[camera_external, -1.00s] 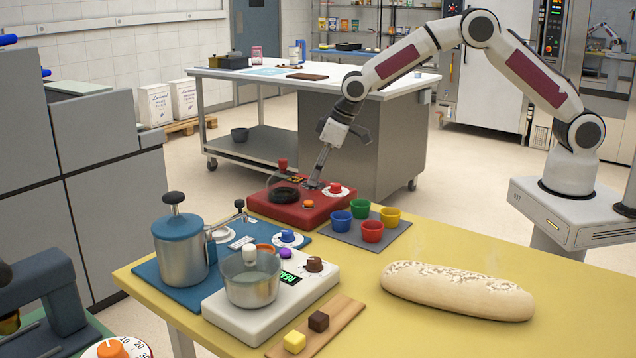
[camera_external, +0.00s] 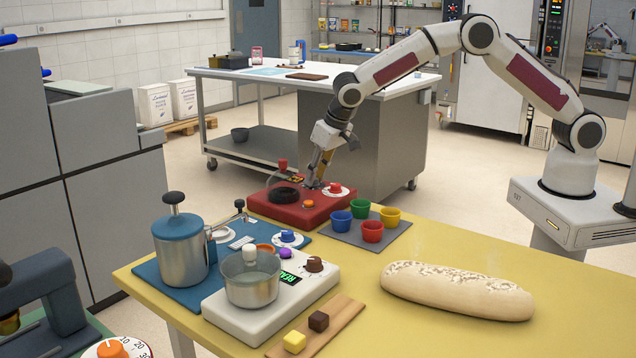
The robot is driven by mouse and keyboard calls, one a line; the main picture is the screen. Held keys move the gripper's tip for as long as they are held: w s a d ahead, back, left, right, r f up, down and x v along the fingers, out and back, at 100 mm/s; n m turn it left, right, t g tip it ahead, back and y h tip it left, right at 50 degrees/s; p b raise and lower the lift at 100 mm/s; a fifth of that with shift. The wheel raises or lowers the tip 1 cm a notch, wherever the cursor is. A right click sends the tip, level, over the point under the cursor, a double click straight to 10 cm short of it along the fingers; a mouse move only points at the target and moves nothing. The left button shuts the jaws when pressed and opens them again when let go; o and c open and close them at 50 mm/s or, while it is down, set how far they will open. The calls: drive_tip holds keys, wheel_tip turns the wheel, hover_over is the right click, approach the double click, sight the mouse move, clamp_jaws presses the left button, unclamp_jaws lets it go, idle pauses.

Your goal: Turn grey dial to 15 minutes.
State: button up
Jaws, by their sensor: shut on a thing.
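A red box-shaped device (camera_external: 290,213) stands at the far left end of the yellow table. On its top are a red knob on a white dial plate (camera_external: 335,188), an orange knob (camera_external: 308,204) and a black ring-shaped part (camera_external: 284,194). My gripper (camera_external: 315,182) points down at the back of this top, left of the red knob. Its fingertips are shut on a small grey dial, which they mostly hide. I cannot read the dial's marks or setting from here.
Blue, green, yellow and red cups (camera_external: 372,231) stand on a grey mat just right of the device. A pot on a white scale (camera_external: 252,285) and a blue-lidded canister (camera_external: 180,250) are nearer. A long loaf (camera_external: 457,291) lies on the right. A steel-sided work table (camera_external: 365,140) stands behind.

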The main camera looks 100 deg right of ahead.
drive_tip(key=shift+w+a+m+g+h, duration=0.1)
drive_tip(key=shift+m+g+h, duration=0.2)
drive_tip(key=shift+m, duration=0.85)
drive_tip(key=shift+m+g+h, duration=0.2)
drive_tip(key=shift+m+g, duration=0.2)
drive_tip(key=shift+m, duration=0.75)
drive_tip(key=shift+f, duration=0.1)
drive_tip(key=o, duration=1.1)
drive_tip(key=shift+n, duration=0.4)
drive_tip(key=shift+n+t+y, duration=0.5)
drive_tip(key=shift+n+t, duration=0.2)
drive_tip(key=shift+n, duration=1.2)
drive_tip(key=shift+n+t, duration=0.3)
drive_tip(key=shift+n, duration=0.6)
drive_tip(key=shift+s+d+n+t+y, duration=0.15)
drive_tip(key=shift+n+y, duration=0.4)
drive_tip(key=shift+n, duration=0.6)
drive_tip(key=shift+d+n+t+y, duration=0.1)
drive_tip(key=shift+n+y, duration=0.4)
drive_tip(key=shift+n, duration=0.7)
drive_tip(key=shift+s+d+n+t+y, duration=0.15)
drive_tip(key=shift+n+y, duration=0.4)
drive_tip(key=shift+n, duration=0.6)
